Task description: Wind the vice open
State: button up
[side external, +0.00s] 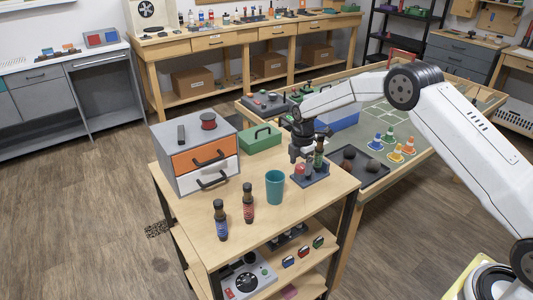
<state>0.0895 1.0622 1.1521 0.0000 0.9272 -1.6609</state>
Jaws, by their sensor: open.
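My gripper (298,156) points down over the right part of the wooden cart top (240,236). It is small in the side external view, and its jaws are open. Just beneath it sits a small dark blue-grey fixture (318,179) with a red part (299,171), at the cart's right edge. This may be the vice, but its jaws and handle are too small to make out. A dark green bottle (318,156) stands at the fixture, right of the gripper. I cannot tell whether the gripper touches the fixture.
A teal cup (275,187) stands left of the fixture, with two sauce bottles (248,203) (221,220) farther left. A drawer box (196,148) and green case (260,138) stand behind. A dark tray (372,172) lies right. The cart's front middle is clear.

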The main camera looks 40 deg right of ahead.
aim_at(300, 166)
jog(key=shift+r, duration=2.9)
